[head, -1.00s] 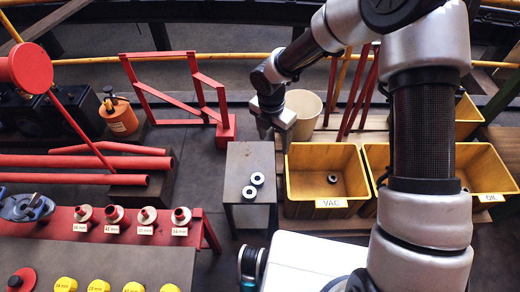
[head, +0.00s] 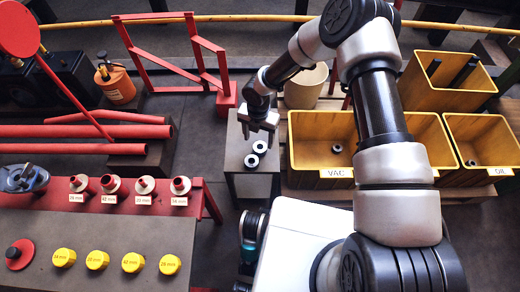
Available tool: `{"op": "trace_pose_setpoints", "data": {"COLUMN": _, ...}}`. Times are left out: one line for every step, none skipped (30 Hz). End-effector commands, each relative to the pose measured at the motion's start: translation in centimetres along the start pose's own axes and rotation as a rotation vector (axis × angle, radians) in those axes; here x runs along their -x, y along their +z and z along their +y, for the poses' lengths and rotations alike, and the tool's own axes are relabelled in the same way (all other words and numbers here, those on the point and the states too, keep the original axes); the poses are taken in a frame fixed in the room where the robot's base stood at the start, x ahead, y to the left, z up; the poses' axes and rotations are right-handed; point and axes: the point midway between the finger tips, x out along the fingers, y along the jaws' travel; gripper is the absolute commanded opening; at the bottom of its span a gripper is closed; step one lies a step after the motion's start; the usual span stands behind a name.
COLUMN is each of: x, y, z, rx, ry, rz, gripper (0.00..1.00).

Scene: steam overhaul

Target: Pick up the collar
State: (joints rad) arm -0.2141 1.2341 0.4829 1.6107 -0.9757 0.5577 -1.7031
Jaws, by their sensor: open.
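Two small ring-shaped pieces with pale faces and dark holes, which look like collars, lie on the small grey stand (head: 236,158). The farther collar (head: 260,147) and the nearer collar (head: 251,161) lie close together. I cannot tell which one the task means. My gripper (head: 258,132) is open with its fingers pointing down, over the far part of the stand just beyond the rings. It appears empty, and its height above the stand is hard to judge.
The yellow VAC bin (head: 307,130) right of the stand holds a dark ring (head: 336,149). Another yellow bin (head: 497,140) at far right holds a small ring. A beige bucket (head: 305,88) stands behind. A red bench (head: 120,192) with labelled fittings and yellow caps is at left.

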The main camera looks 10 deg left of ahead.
Motion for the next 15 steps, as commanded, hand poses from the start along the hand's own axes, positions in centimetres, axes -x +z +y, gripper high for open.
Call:
{"op": "trace_pose_setpoints", "data": {"x": -0.2, "y": 0.0, "z": 0.0, "rx": 0.000, "ry": 0.000, "rz": -0.001, "gripper": 0.62}}
{"op": "trace_pose_setpoints", "data": {"x": -0.3, "y": 0.0, "z": 0.0, "rx": 0.000, "ry": 0.000, "rz": -0.001, "gripper": 0.62}}
{"op": "trace_pose_setpoints", "data": {"x": -0.5, "y": 0.0, "z": 0.0, "rx": -0.001, "ry": 0.000, "rz": -0.001, "gripper": 0.62}}
{"op": "trace_pose_setpoints", "data": {"x": -0.7, "y": 0.0, "z": -0.1, "rx": -0.001, "ry": 0.000, "rz": 0.000, "gripper": 0.62}}
{"op": "trace_pose_setpoints", "data": {"x": -0.9, "y": 0.0, "z": -0.1, "rx": -0.001, "ry": -0.001, "rz": 0.000, "gripper": 0.62}}
{"op": "trace_pose_setpoints", "data": {"x": -1.4, "y": 0.0, "z": -0.2, "rx": -0.001, "ry": -0.001, "rz": 0.001, "gripper": 0.62}}
{"op": "trace_pose_setpoints", "data": {"x": -1.8, "y": -0.1, "z": -0.3, "rx": -0.002, "ry": -0.002, "rz": 0.002, "gripper": 0.62}}
{"op": "trace_pose_setpoints", "data": {"x": -2.2, "y": -0.1, "z": -0.3, "rx": -0.002, "ry": -0.002, "rz": 0.002, "gripper": 0.62}}
{"op": "trace_pose_setpoints", "data": {"x": -2.8, "y": 0.0, "z": -0.4, "rx": -0.001, "ry": -0.001, "rz": 0.002, "gripper": 0.62}}
{"op": "trace_pose_setpoints", "data": {"x": -3.3, "y": 0.0, "z": -0.5, "rx": -0.001, "ry": -0.001, "rz": 0.002, "gripper": 0.62}}
{"op": "trace_pose_setpoints", "data": {"x": -3.8, "y": 0.0, "z": -0.6, "rx": -0.001, "ry": -0.001, "rz": 0.002, "gripper": 0.62}}
{"op": "trace_pose_setpoints", "data": {"x": -4.4, "y": 0.0, "z": -0.5, "rx": -0.001, "ry": 0.000, "rz": 0.002, "gripper": 0.62}}
{"op": "trace_pose_setpoints", "data": {"x": -4.8, "y": 0.0, "z": -0.5, "rx": -0.001, "ry": 0.000, "rz": 0.002, "gripper": 0.62}}
{"op": "trace_pose_setpoints", "data": {"x": -5.1, "y": 0.0, "z": -0.5, "rx": -0.001, "ry": 0.000, "rz": 0.002, "gripper": 0.62}}
{"op": "trace_pose_setpoints", "data": {"x": -5.4, "y": 0.0, "z": -0.5, "rx": 0.000, "ry": 0.000, "rz": 0.001, "gripper": 0.62}}
